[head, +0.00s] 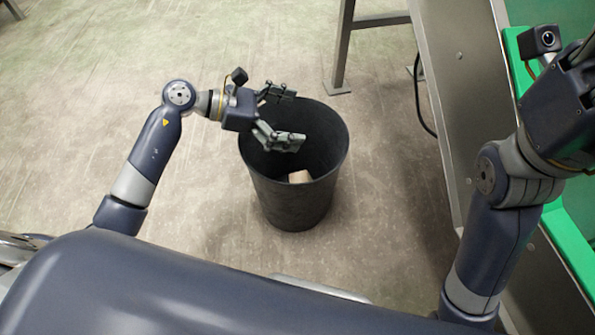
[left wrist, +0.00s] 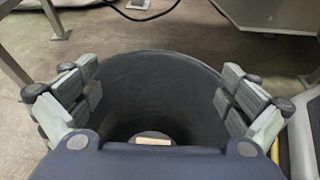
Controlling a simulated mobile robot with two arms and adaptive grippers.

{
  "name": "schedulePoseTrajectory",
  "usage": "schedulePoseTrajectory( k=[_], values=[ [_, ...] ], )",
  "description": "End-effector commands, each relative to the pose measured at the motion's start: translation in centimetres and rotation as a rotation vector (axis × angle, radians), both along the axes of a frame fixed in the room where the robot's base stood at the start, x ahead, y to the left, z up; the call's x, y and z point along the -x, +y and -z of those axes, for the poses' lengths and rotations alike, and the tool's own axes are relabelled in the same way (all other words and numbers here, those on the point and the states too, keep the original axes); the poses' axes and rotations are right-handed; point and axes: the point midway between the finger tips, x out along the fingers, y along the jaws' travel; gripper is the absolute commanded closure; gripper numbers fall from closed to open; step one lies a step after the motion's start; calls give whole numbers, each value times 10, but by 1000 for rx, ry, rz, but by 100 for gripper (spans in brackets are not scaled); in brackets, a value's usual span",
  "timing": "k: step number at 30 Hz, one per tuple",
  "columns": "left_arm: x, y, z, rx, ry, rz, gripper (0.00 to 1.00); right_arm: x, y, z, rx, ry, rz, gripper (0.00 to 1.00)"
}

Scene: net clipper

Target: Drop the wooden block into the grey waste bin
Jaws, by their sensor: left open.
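The grey waste bin (head: 290,205) is dark grey, round and open at the top, and stands upright on the floor. The wooden block (head: 299,177) lies inside it, low down, with only part of it showing. In the left wrist view the block (left wrist: 152,141) shows as a pale strip at the bottom of the bin (left wrist: 160,75), partly hidden by my gripper's body. My left gripper (head: 287,120) is open and empty above the bin's mouth. Its two fingers (left wrist: 160,97) stand wide apart in the left wrist view. My right arm is at the right edge, its fingers out of frame.
A metal-sided machine or conveyor frame (head: 450,110) with a green surface (head: 580,255) stands to the right. A metal leg (head: 342,50) and a black cable (head: 420,100) are behind the bin. The floor (head: 110,70) to the left is clear.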

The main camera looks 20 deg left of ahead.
Motion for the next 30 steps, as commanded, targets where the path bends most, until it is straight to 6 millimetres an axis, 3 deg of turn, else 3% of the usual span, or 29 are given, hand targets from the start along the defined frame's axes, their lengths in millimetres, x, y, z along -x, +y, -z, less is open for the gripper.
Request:
schedulePoseTrajectory(
  k=[8, 21, 30],
  values=[
    [2, 6, -1, -3, 1, -1, 0, 0, 0, 1, -1, 3, 0, 60],
    [31, 78, -33, -4, 2, -2, 0, 0, 0, 0, -1, 1, 0, 60],
    [41, 103, -45, -1, 0, 0, 0, 0, 0, 0, -1, 1, 0, 60]
  ],
)
